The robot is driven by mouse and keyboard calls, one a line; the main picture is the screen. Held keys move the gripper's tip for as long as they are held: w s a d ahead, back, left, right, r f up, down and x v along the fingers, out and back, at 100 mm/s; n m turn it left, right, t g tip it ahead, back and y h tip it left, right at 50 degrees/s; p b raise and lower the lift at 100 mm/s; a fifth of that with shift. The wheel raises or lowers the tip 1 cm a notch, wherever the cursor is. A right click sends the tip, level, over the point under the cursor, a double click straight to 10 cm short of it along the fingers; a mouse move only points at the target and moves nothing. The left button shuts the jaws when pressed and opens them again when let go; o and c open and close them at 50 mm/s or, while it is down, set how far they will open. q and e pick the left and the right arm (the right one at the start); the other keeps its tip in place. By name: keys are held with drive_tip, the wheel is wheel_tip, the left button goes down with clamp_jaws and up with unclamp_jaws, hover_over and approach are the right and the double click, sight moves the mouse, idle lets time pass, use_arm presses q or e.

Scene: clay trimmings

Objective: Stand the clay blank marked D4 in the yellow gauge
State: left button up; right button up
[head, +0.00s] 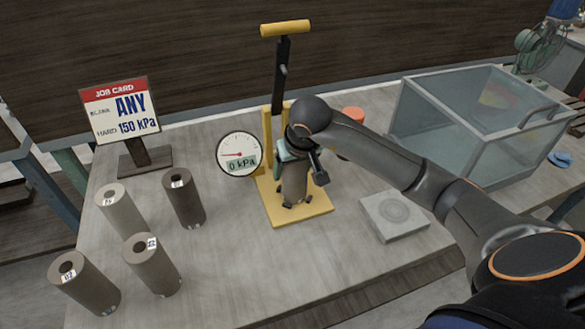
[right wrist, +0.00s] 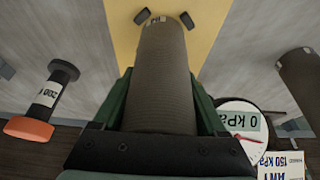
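My right gripper (head: 290,152) is shut on a grey-brown clay blank (head: 293,184), with a green finger on each side. In the right wrist view the blank (right wrist: 163,75) points away from the gripper (right wrist: 165,110); its small label is too turned to read. The blank is upright over the base plate of the yellow gauge (head: 318,214), between small dark stops. Whether its foot touches the plate I cannot tell. The gauge dial (head: 238,155) reads 0 kPa. The D4 mark is not legible anywhere. My left gripper is out of view.
Several other labelled blanks stand at the left, including one dark blank (head: 184,200) nearest the gauge. A job card (head: 121,108) stands behind them. A grey slab (head: 394,215) lies at the right. A clear-walled box (head: 440,135) stands at the back right. An orange-ended weight (right wrist: 45,100) is beside the gauge.

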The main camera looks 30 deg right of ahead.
drive_tip(key=o, duration=0.4)
drive_tip(key=shift+r, duration=0.15)
drive_tip(key=shift+r, duration=0.25)
drive_tip(key=v, duration=1.1)
drive_tip(key=shift+s+a+r+p, duration=0.1)
drive_tip(key=shift+s+r+p, duration=0.15)
drive_tip(key=shift+s+p, duration=0.1)
